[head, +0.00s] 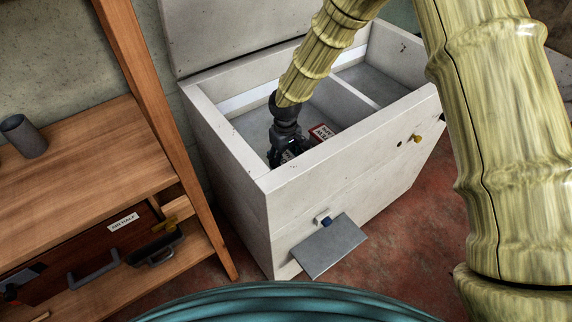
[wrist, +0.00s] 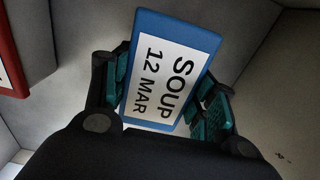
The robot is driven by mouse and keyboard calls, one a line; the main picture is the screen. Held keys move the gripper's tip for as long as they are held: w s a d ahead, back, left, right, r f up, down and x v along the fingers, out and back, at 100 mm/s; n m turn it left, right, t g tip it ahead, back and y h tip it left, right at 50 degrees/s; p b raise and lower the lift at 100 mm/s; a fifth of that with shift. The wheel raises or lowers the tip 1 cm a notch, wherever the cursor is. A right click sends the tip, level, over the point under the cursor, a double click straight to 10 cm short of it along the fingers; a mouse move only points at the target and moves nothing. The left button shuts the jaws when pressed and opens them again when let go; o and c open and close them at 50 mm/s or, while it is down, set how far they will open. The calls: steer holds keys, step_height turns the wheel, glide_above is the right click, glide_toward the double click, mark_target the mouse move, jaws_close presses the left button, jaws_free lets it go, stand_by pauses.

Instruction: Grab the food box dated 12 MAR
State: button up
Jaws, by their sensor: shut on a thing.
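The food box dated 12 MAR (wrist: 172,72) is blue with a white label reading "SOUP 12 MAR". It sits between the teal-padded fingers of my gripper (wrist: 166,95) in the wrist view, and the gripper is shut on it. In the head view my gripper (head: 285,154) reaches down inside the open white chest (head: 228,140). The blue box is hidden there by the gripper and the chest's front wall. A red box with a white label (head: 322,132) lies inside the chest, to the right of my gripper; a red edge also shows at the left of the wrist view (wrist: 14,70).
A divider (head: 352,92) splits the chest, and its front wall and rim stand close around my arm. The raised lid (head: 230,35) is behind. A grey plate (head: 332,245) juts from the front. A wooden shelf (head: 85,150) stands at left.

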steer(key=shift+c, duration=0.9)
steer(key=shift+r, duration=0.15)
